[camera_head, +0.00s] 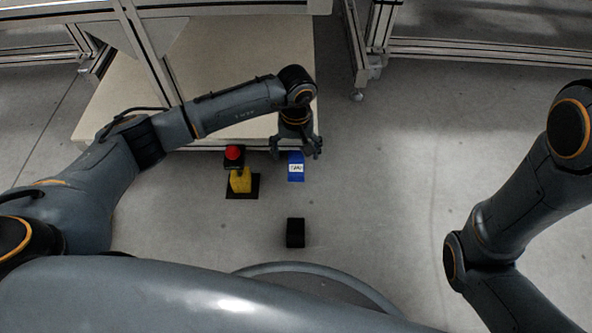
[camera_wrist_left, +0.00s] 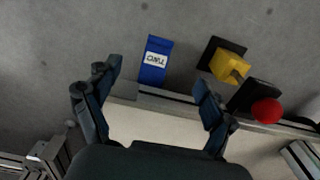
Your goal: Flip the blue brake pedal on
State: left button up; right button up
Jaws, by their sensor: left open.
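The blue brake pedal (camera_head: 296,172) with a white label is near the floor in front of the pale platform in the head view.
A yellow post with a red button (camera_head: 234,153) stands left of the pedal on a black base; it also shows in the wrist view (camera_wrist_left: 267,110). A black block (camera_head: 295,232) is nearer to me. The pale platform (camera_head: 240,85) lies behind. Floor to the right is clear.

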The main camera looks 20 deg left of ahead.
pick_arm(q)
notch_tip(320, 180, up, 2)
jog(key=shift+r, duration=0.25)
dwell(0.4)
